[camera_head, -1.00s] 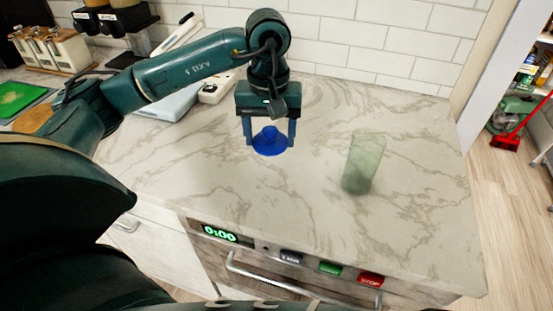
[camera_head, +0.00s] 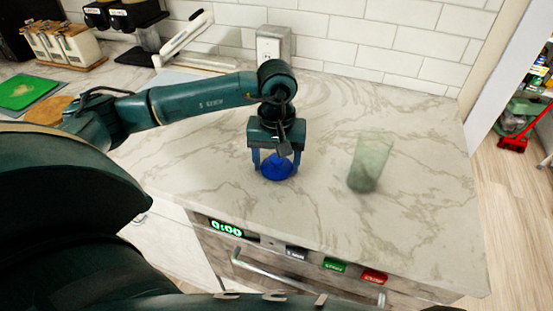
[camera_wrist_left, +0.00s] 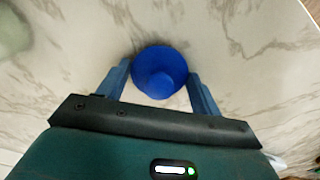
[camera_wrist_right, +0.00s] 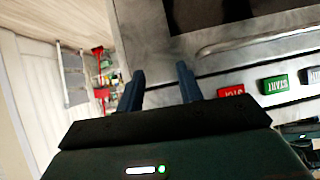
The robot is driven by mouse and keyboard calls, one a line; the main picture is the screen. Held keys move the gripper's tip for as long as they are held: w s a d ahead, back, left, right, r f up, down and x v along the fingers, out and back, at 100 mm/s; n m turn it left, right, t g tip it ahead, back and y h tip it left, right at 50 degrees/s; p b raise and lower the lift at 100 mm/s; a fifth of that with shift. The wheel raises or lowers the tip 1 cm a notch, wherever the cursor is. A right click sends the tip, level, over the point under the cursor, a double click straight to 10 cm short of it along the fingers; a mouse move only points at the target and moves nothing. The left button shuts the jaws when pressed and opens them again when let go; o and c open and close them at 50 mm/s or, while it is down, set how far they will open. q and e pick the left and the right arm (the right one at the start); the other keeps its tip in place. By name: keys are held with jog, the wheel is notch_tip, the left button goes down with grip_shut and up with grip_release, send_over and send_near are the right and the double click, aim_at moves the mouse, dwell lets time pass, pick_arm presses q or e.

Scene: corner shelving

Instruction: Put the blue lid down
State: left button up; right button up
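The blue lid (camera_head: 277,168) is round with a raised middle. It is low over the marble counter (camera_head: 225,175), near its front edge; I cannot tell if it touches the counter. My left gripper (camera_head: 276,161) points down, with its fingertips against opposite sides of the lid's rim. In the left wrist view the lid (camera_wrist_left: 160,65) fills the gap between the fingertips. My right gripper (camera_wrist_right: 158,75) is open and empty in front of the oven and does not show in the head view.
A translucent greenish glass (camera_head: 370,162) stands upright to the right of the lid. The counter around them is clear. An oven front with start and stop buttons (camera_head: 374,277) is below the counter edge. A wall socket (camera_head: 272,45) and canisters (camera_head: 62,45) are at the back.

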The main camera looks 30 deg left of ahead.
aim_at(276, 158)
pick_arm(q)
jog(key=o, duration=0.4)
notch_tip(276, 158, up, 12)
jog(key=shift+r, duration=0.15)
dwell(0.4)
dwell(0.4)
